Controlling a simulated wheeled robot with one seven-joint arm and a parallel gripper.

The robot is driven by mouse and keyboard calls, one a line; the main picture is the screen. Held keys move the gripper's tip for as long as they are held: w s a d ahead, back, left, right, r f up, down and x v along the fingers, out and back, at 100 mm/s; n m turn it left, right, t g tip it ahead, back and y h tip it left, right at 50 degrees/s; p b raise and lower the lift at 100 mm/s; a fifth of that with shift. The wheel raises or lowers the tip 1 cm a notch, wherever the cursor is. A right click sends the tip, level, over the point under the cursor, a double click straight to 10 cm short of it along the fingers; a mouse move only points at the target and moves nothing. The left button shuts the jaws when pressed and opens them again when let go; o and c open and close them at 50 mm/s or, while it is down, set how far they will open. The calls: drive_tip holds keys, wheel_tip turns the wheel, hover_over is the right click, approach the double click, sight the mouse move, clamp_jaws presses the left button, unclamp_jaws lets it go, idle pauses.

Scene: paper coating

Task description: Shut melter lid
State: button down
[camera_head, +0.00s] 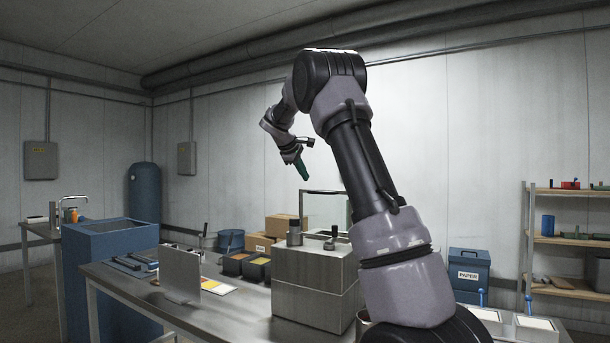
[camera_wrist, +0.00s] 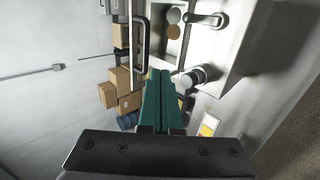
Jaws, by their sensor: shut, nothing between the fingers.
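The melter (camera_head: 315,272) is a grey metal box on the steel table. Its lid (camera_head: 326,212) stands upright at the back of its top, open, with a dark bar handle (camera_head: 322,191) along the upper edge. In the wrist view the lid handle (camera_wrist: 139,45) is a dark U-shaped bar, left of the melter's open well (camera_wrist: 172,47), which has round discs inside. My gripper (camera_head: 303,174) is shut and empty, pointing down above and left of the lid. Its green fingers (camera_wrist: 160,101) show together in the wrist view, apart from the handle.
A metal cylinder (camera_head: 295,233) and a dark-knobbed lever (camera_head: 333,237) stand on the melter top. A thin upright panel (camera_head: 180,272) stands left on the table. Cardboard boxes (camera_head: 285,226) are behind the melter. Air around my gripper looks clear.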

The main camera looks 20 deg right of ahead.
drive_tip(key=d+r+x, duration=0.1)
drive_tip(key=x, duration=0.9)
drive_tip(key=shift+w+r, duration=0.2)
drive_tip(key=shift+w, duration=0.2)
drive_tip(key=shift+d, duration=0.15)
